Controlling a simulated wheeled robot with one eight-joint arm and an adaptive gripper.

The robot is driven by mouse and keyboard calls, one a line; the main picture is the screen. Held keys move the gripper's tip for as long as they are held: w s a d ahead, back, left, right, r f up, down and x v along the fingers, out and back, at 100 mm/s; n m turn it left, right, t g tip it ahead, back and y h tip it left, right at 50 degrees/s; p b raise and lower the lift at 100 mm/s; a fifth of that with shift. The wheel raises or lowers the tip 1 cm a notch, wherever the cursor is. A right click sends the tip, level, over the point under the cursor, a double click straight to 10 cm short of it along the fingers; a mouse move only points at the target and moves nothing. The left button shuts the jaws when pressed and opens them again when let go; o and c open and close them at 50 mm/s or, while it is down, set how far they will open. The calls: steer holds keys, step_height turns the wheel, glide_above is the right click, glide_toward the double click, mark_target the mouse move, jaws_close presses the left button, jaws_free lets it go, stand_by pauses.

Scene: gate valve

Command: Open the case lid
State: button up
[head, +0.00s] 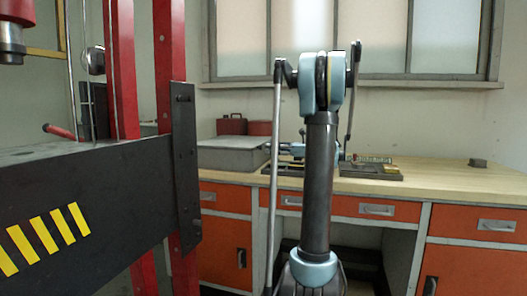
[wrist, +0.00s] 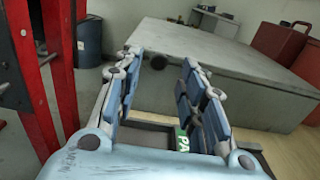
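The grey case (head: 232,153) sits on the workbench left of my arm in the head view. Its lid looks shut. In the wrist view the case (wrist: 225,75) fills the upper middle and right, with its flat top and near side showing.
The wooden workbench (head: 440,179) has orange drawers. Dark trays (head: 370,170) lie on it right of the case. Red boxes (head: 232,124) stand behind the case. A red and black press frame (head: 85,200) stands close on the left. The bench's right side is mostly clear.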

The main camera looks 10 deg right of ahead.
steer(key=shift+x, duration=2.2)
jaws_close()
